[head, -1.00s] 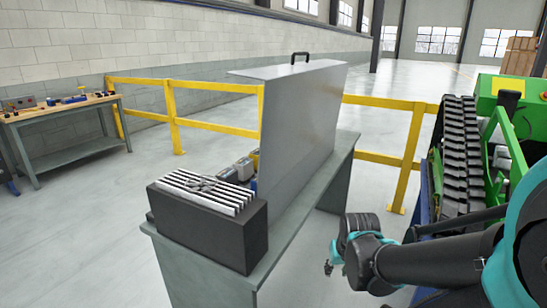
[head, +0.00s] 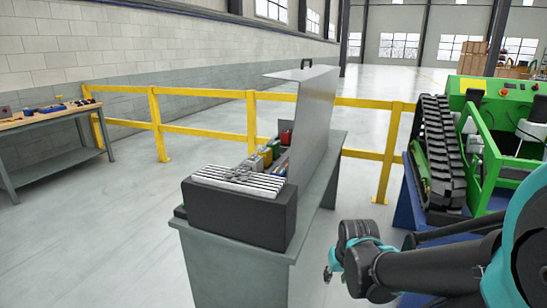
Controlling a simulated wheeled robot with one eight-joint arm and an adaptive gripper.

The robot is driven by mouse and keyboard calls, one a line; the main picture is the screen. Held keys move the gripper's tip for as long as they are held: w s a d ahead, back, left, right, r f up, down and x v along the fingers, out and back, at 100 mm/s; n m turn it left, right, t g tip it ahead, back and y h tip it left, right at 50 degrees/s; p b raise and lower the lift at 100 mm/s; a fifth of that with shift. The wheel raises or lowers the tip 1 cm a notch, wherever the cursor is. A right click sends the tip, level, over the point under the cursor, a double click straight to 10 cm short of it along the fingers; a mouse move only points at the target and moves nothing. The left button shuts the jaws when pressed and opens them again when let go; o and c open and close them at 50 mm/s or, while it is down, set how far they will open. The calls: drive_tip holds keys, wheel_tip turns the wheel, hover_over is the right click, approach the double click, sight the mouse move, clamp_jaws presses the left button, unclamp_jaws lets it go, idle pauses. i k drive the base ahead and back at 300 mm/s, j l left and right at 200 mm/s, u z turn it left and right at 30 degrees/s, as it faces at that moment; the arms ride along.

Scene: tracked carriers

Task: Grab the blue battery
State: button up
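Several small coloured items stand in a row on the grey table (head: 235,270), between a dark box and a tall grey panel. A small blue patch (head: 281,170) shows low in this row; it may be the blue battery, but most of it is hidden and I cannot tell. A yellow item (head: 267,156) and a red item (head: 287,137) stand farther back. My gripper (head: 328,275) hangs in front of the table's right side, apart from the items. Its fingers are too small and dark to tell open from shut.
The tall grey panel (head: 315,120) with a top handle screens the row's right side. The black box (head: 235,212) with a striped top blocks the front. A yellow railing (head: 210,130) runs behind. A green tracked machine (head: 480,145) stands right, a workbench (head: 50,125) left.

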sight(279, 170)
drive_tip(key=i+j+z, duration=0.1)
drive_tip(key=j+z, duration=0.15)
drive_tip(key=j, duration=1.15)
